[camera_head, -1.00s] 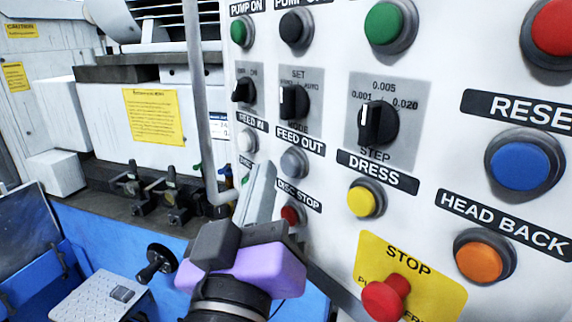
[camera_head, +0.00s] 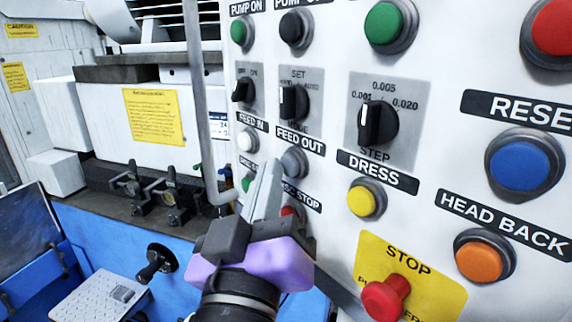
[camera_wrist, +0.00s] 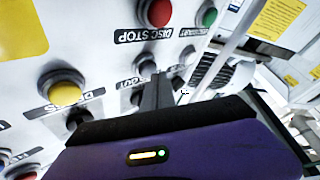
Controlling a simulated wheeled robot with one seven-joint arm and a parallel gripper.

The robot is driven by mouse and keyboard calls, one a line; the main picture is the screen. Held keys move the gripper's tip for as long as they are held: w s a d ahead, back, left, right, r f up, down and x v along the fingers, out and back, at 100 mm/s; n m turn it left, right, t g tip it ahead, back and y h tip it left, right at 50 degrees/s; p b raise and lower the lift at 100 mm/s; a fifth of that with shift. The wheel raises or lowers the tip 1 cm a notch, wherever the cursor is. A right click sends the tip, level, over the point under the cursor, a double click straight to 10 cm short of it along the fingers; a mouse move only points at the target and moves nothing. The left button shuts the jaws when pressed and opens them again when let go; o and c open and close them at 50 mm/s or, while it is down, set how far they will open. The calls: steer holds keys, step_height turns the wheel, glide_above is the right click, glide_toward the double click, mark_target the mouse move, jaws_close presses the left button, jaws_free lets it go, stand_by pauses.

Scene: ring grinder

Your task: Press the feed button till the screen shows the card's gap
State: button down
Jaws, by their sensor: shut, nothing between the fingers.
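The white FEED IN button (camera_head: 248,140) and the grey FEED OUT button (camera_head: 293,161) sit side by side on the white control panel (camera_head: 330,215). My gripper (camera_head: 273,166) is shut and empty, its fingertips between the two buttons, close to the left edge of FEED OUT. I cannot tell whether they touch the panel. In the wrist view the panel is upside down, and the dark fingers (camera_wrist: 156,88) reach toward the FEED OUT button (camera_wrist: 145,64). A small white and blue plate (camera_head: 218,124) behind the pipe is partly hidden and unreadable. No screen reading or gap figure is legible.
The red DISC STOP button (camera_head: 290,213) is partly behind my gripper. The yellow DRESS button (camera_head: 362,202), the red STOP knob (camera_head: 385,298) and the STEP dial (camera_head: 377,124) are to the right. A grey vertical pipe (camera_head: 198,100) stands left of the panel.

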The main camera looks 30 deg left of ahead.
steer(key=shift+w+d, duration=0.2)
steer(key=shift+w, duration=0.3)
stand_by(0.7)
steer(key=shift+s+a, duration=0.1)
steer(key=shift+s, duration=0.05)
steer(key=shift+s+a, duration=0.25)
steer(key=shift+s, duration=0.5)
steer(key=shift+s, duration=0.1)
steer(key=shift+s+a, duration=0.3)
steer(key=shift+s, duration=0.45)
steer(key=shift+s+a, duration=0.25)
steer(key=shift+s, duration=0.55)
steer(key=shift+s+a, duration=0.3)
steer(key=shift+s, duration=0.45)
steer(key=shift+f+b, duration=0.1)
steer(key=shift+b, duration=0.2)
stand_by(0.5)
